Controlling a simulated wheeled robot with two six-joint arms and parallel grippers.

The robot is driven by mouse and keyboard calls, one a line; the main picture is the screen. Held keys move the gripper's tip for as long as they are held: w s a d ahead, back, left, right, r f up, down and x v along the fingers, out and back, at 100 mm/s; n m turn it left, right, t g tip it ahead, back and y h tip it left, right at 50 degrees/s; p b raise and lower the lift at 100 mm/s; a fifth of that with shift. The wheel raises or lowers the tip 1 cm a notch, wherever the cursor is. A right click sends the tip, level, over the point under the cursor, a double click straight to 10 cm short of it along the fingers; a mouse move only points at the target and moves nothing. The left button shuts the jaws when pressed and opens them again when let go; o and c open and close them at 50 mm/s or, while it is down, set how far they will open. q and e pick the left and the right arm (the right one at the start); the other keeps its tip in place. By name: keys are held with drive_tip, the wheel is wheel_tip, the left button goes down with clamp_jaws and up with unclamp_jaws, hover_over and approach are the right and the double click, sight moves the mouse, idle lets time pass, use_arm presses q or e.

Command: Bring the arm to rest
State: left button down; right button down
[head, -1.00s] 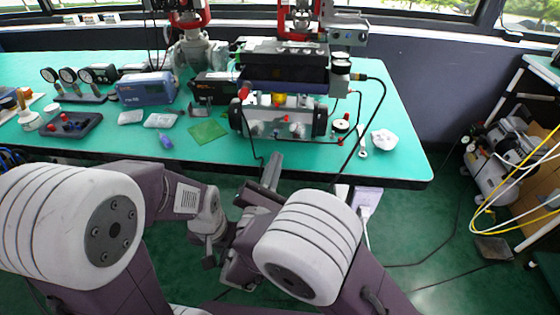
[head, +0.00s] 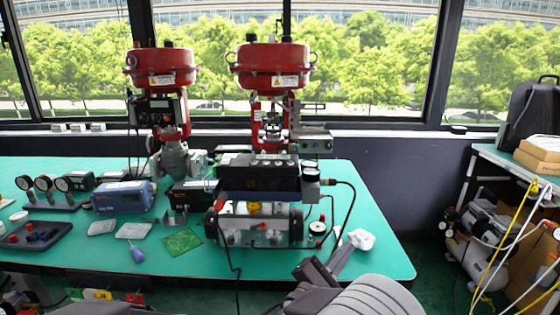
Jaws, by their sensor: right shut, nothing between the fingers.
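My left gripper is out of the picture. The gripper appears apart from all of these.
The green table (head: 375,262) has bare room at its right end. A white crumpled cloth (head: 361,239), a green board (head: 182,241), a blue instrument box (head: 122,197), and several gauges (head: 43,183) lie on it. A compressor (head: 462,238) with yellow hoses stands at the right.

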drive_tip(key=s+d+f+m+g, duration=0.45)
drive_tip(key=s+d+g, duration=0.25)
drive_tip(key=d, duration=0.2)
drive_tip(key=s+d+f+m+g, duration=0.3)
drive_tip(key=s+d+m+g, duration=0.25)
drive_tip(key=d, duration=0.45)
drive_tip(key=s+a+f+m+g+y, duration=0.55)
drive_tip(key=s+f+y, duration=0.25)
drive_tip(key=s+f, duration=0.4)
drive_tip(key=w+a+f+m+t+y, duration=0.3)
drive_tip(key=w+a+m+t+y, duration=0.15)
drive_tip(key=a, duration=0.55)
wheel_tip(320, 180, up, 30)
drive_tip(key=w+p, duration=0.1)
drive_tip(key=p, duration=2.8)
drive_tip(key=shift+y, duration=0.35)
drive_tip(key=shift+w+f+p, duration=0.1)
drive_tip(key=shift+p, duration=0.2)
